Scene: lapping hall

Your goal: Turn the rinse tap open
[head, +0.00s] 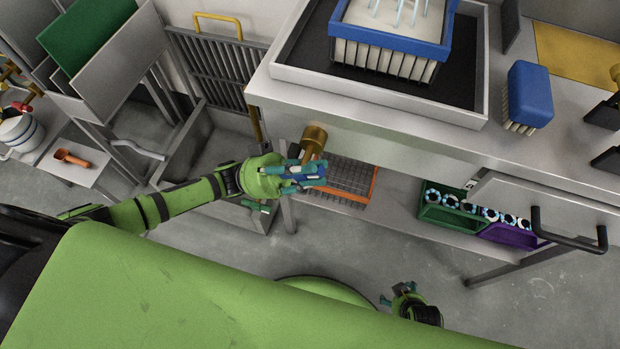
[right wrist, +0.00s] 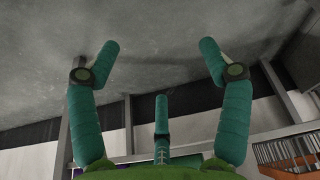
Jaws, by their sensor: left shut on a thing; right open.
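The rinse tap is a brass tap (head: 314,138) on the front side of the steel bench, with a blue handle (head: 309,170) below the brass body. My left gripper (head: 305,179) reaches in from the left and is shut on the blue handle; its teal fingers hide part of it. How far the handle is turned cannot be told. My right gripper (head: 393,299) is low in the front, well away from the tap. In the right wrist view the right gripper (right wrist: 160,60) has its fingers spread, with nothing between them.
The bench carries a black-lined tray (head: 380,98) with a blue rack and a blue brush-like block (head: 530,92). Below are an orange wire basket (head: 352,184) and a green crate (head: 450,214). An open drawer (head: 550,205) juts out at right. The floor between is clear.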

